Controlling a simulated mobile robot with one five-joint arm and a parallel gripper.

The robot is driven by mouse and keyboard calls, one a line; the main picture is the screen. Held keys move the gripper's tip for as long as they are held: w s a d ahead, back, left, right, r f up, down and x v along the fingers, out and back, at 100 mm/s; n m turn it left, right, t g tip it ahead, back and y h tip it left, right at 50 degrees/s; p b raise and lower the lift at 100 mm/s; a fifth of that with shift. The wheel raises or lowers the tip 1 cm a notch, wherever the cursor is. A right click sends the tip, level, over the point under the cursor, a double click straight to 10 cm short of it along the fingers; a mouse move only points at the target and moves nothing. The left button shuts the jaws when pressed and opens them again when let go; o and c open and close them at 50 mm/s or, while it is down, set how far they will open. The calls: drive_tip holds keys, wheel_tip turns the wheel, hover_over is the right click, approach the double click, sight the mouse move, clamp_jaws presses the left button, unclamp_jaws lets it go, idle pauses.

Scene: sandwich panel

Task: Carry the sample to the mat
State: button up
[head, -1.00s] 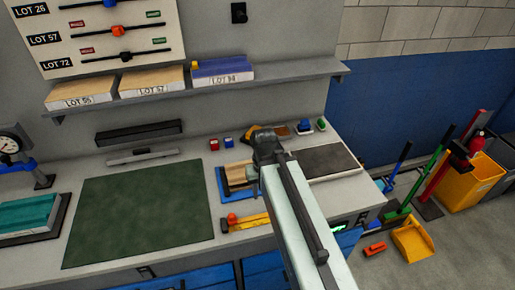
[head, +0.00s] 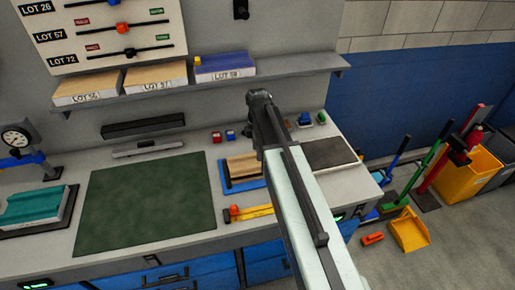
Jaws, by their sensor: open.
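The large dark green mat (head: 146,203) lies flat and bare on the bench, left of my arm. Several panel samples show, and I cannot tell which one is meant. A tan panel (head: 90,87), a second tan panel (head: 155,77) and a blue-topped panel (head: 224,66) lie on the shelf with lot labels. A teal panel (head: 31,206) lies on a dark tray at the left. A striped tan panel (head: 243,167) lies on a blue tray, partly behind my arm. My gripper (head: 258,99) is raised above the back of the bench, open, its fingers hard to make out.
The grey shelf (head: 290,66) runs along the wall above the bench. A dark grey pad (head: 330,153) lies right of my arm. A yellow tool (head: 252,211) lies at the bench front. A dial gauge (head: 17,139) stands at the left. Bins and brooms stand on the floor at right.

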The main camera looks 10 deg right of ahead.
sight(258, 165)
wheel_tip(258, 165, down, 8)
drive_tip(key=b, duration=0.8)
drive_tip(key=shift+s, duration=0.1)
clamp_jaws()
drive_tip(key=shift+r, duration=0.1)
drive_tip(key=shift+r+p, duration=3.75)
drive_tip(key=shift+p, duration=0.15)
drive_tip(key=shift+f, duration=0.1)
